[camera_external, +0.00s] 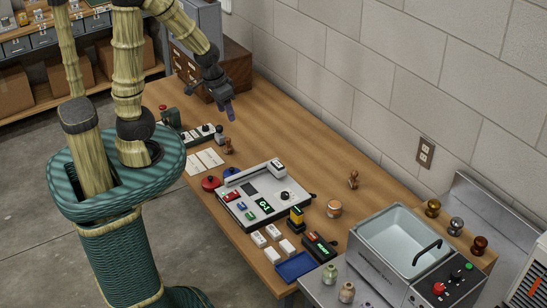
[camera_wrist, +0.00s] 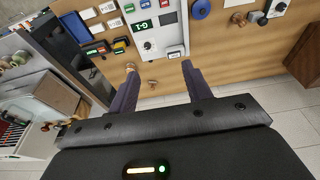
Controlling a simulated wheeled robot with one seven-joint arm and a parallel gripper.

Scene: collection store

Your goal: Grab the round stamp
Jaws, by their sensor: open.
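A small brown wooden stamp with a knob handle (camera_external: 353,180) stands on the bench near the wall; it appears small between my fingers in the wrist view (camera_wrist: 152,83). Another brown stamp (camera_external: 227,145) stands farther back, beside the white cards, and shows at the top of the wrist view (camera_wrist: 238,18). I cannot tell from their bases which is the round one. My gripper (camera_external: 230,112) is open and empty, held above the back part of the bench, apart from both stamps. Its two purple fingers (camera_wrist: 160,70) show in the wrist view.
A grey-white panel device (camera_external: 263,195) with a green display fills the bench's middle. A round wooden pot (camera_external: 334,208), a blue tray (camera_external: 295,266) and a metal sink (camera_external: 400,240) are nearer. A wooden drawer cabinet (camera_external: 235,65) stands behind. Bench along the wall is mostly clear.

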